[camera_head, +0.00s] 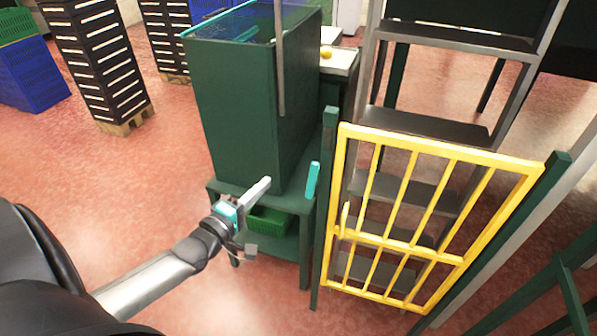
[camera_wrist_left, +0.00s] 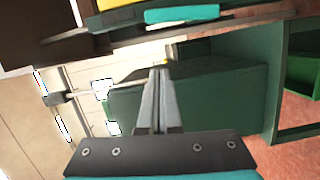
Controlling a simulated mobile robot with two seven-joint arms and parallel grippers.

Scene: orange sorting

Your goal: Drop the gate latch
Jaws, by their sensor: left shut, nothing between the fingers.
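The yellow barred gate (camera_head: 440,152) stands between two green posts and looks closed. A teal bar (camera_head: 312,180), which looks like the gate latch, stands upright beside the left green post (camera_head: 326,190). In the left wrist view the teal bar (camera_wrist_left: 182,13) lies across the top, with a bit of the yellow gate (camera_wrist_left: 120,3) above it. My left gripper (camera_head: 267,182) is shut and empty, to the left of the teal bar and apart from it. Its fingertips (camera_wrist_left: 160,72) point toward the bar in the left wrist view. My right gripper is not in view.
A tall green bin (camera_head: 235,110) stands on a green stand just behind my left gripper, with a green crate (camera_head: 270,222) on the lower shelf. Grey steps (camera_head: 425,120) rise behind the gate. Stacked black crates (camera_head: 105,70) stand far left.

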